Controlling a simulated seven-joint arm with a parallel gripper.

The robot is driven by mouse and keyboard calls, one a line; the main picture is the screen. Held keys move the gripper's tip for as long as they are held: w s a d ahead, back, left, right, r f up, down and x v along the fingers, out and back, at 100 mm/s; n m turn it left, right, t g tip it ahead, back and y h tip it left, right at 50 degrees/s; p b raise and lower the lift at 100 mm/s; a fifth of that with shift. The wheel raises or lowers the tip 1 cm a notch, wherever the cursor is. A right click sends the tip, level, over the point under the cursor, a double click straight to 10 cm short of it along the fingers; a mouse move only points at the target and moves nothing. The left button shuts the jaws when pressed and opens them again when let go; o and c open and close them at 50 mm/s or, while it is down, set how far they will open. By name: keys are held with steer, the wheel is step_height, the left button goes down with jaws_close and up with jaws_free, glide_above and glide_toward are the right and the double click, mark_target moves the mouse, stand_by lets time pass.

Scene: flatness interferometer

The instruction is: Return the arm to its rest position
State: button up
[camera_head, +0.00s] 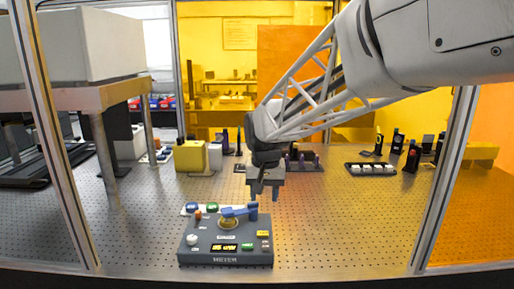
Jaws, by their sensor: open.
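My gripper (263,192) hangs from my arm, which reaches in from the upper right. Its jaws point down and are open, with nothing seen between them. It is above and slightly behind the right part of a grey control box (205,260) marked METER. The box has a blue lever (238,211) over a round gold part, a white knob (192,239), an orange knob, a lit yellow display (224,248) and several small coloured buttons. The fingertips appear close to the lever's right end; whether they touch it cannot be told.
The perforated metal table (330,235) is clear to the right of the box. A black tray (375,169) with white pieces lies at the back right. A yellow block (189,156) stands at the back left. Metal frame posts (447,180) rise on both sides.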

steer(key=s+d+f, duration=0.1)
steer(key=s+d, duration=0.4)
steer(key=s, duration=0.5)
steer(key=s+d+f+t, duration=0.1)
steer(key=s+d+f, duration=0.1)
steer(key=s+d, duration=0.4)
steer(key=s+d+f, duration=0.1)
steer(key=s+d, duration=0.4)
steer(key=s, duration=0.9)
steer(key=shift+d+f, duration=0.2)
steer(key=shift+d, duration=0.1)
steer(key=shift+w, duration=0.1)
stand_by(1.5)
